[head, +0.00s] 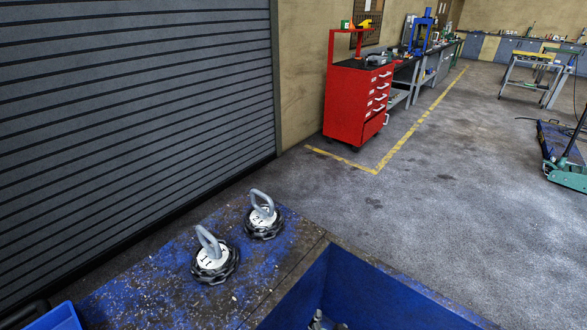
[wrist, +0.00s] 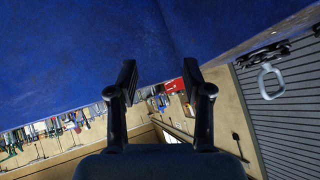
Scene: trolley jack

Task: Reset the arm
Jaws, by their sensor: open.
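My gripper (wrist: 158,64) shows in the wrist view with two black fingers spread apart and nothing between them. A worn blue surface (wrist: 90,50) fills the upper part of that view, beyond the fingertips. The room behind appears strongly tilted in this view. I cannot make out my gripper for sure in the head view.
A red tool cabinet (head: 352,103) and a green trolley jack (head: 566,173) stand farther off.

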